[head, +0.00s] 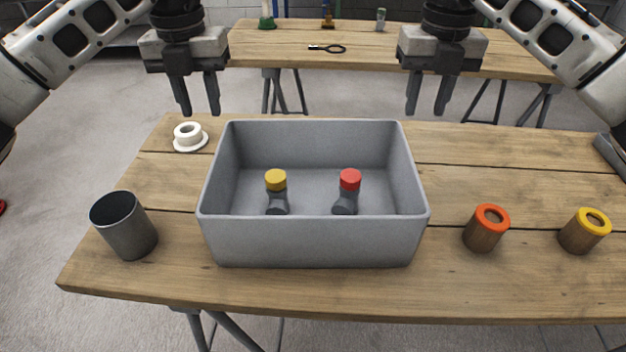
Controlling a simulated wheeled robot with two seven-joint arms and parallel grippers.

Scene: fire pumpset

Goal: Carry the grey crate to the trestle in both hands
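The grey crate (312,242) sits on the near wooden table (480,170). Inside it stand a yellow-capped grey piece (276,190) and a red-capped grey piece (348,190), side by side. My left gripper (200,110) is above the crate's far left corner, fingers apart, holding nothing. My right gripper (426,112) is above and beyond the crate's far right corner, fingers apart and empty. Neither gripper appears to touch the crate. A second wooden trestle table (390,48) stands behind the near one, across a gap of floor.
A white flanged ring (188,137) and a dark grey cup (124,226) are left of the crate. An orange-topped cylinder (486,228) and a yellow-topped cylinder (584,231) are right.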

